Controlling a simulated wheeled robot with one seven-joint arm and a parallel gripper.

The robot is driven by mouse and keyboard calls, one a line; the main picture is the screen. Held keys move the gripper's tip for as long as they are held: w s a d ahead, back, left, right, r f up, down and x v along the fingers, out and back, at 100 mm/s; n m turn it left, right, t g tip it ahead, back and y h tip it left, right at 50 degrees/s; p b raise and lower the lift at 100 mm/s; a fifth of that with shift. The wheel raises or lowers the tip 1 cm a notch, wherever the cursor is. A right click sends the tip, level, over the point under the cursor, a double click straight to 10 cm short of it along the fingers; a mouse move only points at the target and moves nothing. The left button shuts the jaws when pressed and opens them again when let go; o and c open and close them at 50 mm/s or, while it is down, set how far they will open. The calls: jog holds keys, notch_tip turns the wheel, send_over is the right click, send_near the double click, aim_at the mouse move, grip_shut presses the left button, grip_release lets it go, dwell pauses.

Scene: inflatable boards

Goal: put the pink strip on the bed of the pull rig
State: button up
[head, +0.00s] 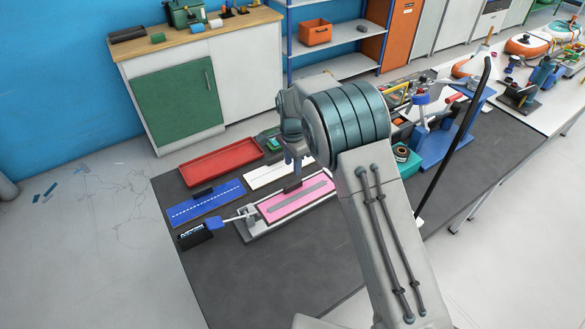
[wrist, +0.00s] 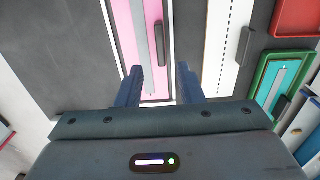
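The pink strip (head: 300,204) with a grey band along its middle lies on the bed of the pull rig (head: 250,233), inside the pale frame. A small black grip block stands on its far edge. In the wrist view the pink strip (wrist: 124,28) runs along the bed and its black block (wrist: 159,43) stands upright. My gripper (head: 293,172) is just above the strip, near the block. In the wrist view my gripper (wrist: 160,80) has its two blue fingers spread with nothing held between them. My arm hides the right end of the rig.
A blue strip (head: 205,203) and a white strip (head: 265,176) lie behind the rig. A red tray (head: 221,162) sits further back. A black gauge box (head: 194,237) is at the left edge. A blue device (head: 440,145) stands right of my arm. The front of the table is clear.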

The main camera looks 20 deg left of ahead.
notch_tip(320, 180, up, 3)
jog(key=shift+r+p, duration=0.15)
jog(key=shift+p, duration=0.35)
jog(key=s+d+r+n+t+y, duration=0.1)
jog(key=s+d+r+n, duration=0.15)
jog(key=d+r, duration=0.7)
jog(key=s+d+r+n+t, duration=0.1)
jog(key=s+d+r, duration=0.3)
jog(key=d+r, duration=0.5)
jog(key=s+d+r+n+t, duration=0.1)
jog(key=s+d+n, duration=0.1)
jog(key=s+d, duration=0.6)
jog(key=s+d+r+n+t+h, duration=0.1)
jog(key=s+d+n, duration=0.1)
jog(key=s+d, duration=0.6)
jog(key=s, duration=0.5)
jog(key=shift+s+n, duration=0.1)
jog(key=shift+n, duration=0.15)
